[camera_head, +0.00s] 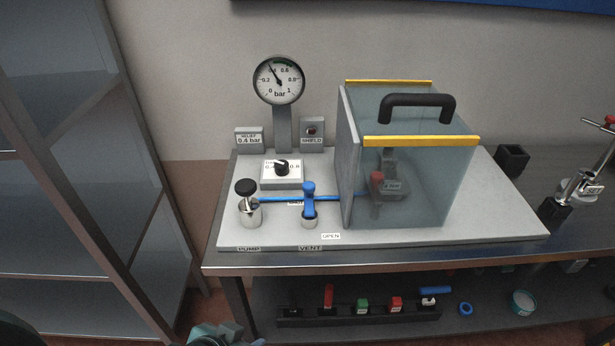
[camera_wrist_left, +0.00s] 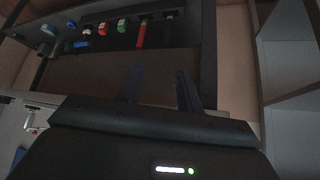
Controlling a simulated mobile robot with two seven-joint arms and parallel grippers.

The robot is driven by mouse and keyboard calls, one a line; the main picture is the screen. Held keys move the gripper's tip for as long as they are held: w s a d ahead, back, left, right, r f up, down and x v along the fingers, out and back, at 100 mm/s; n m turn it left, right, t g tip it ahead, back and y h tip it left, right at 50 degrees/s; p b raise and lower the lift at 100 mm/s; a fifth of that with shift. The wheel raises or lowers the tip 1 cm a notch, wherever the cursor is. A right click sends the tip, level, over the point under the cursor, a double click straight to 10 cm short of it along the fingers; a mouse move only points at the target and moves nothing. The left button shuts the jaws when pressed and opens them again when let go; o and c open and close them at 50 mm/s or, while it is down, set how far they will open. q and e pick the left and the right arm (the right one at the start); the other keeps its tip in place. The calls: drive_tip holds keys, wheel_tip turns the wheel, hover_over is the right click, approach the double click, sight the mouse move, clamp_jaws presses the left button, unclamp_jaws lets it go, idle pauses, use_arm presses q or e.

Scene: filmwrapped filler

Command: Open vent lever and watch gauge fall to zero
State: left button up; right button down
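The vent lever (camera_head: 309,187) is a blue handle on a silver valve body, behind the VENT label (camera_head: 310,248). An OPEN label (camera_head: 331,236) lies to its front right. The round gauge (camera_head: 279,80) stands on a grey post at the back; its needle points up and left, near 0.4 bar. My left gripper (camera_head: 222,333) is only partly in view at the bottom edge in the head view, below and away from the lever. In the left wrist view its two dark fingers (camera_wrist_left: 160,78) are apart with nothing visible between them. My right gripper is not in view.
A clear box (camera_head: 430,190) with yellow edges and a black handle stands right of the lever. The black-knobbed pump (camera_head: 248,205) stands left, joined by a blue tube. A regulator dial (camera_head: 282,170) sits behind. A grey shelf rack (camera_head: 60,220) stands left; several tools lie below the bench.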

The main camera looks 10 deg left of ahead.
use_arm(q)
drive_tip(key=shift+o, duration=1.1)
drive_tip(key=r, duration=0.1)
drive_tip(key=r+g+p, duration=0.1)
drive_tip(key=r, duration=0.1)
drive_tip(key=a+r+g, duration=0.1)
drive_tip(key=r, duration=0.1)
drive_tip(key=shift+w+r+n+y, duration=0.2)
drive_tip(key=shift+w+n+y, duration=0.1)
drive_tip(key=shift+w, duration=0.1)
approach(308, 185)
drive_tip(key=shift+g, duration=0.3)
drive_tip(key=x, duration=0.8)
drive_tip(key=shift+w+d+f+p, duration=0.1)
drive_tip(key=shift+w+p, duration=0.1)
drive_tip(key=shift+p, duration=0.15)
drive_tip(key=shift+c, duration=0.6)
drive_tip(key=c, duration=0.9)
drive_tip(key=shift+o, duration=0.2)
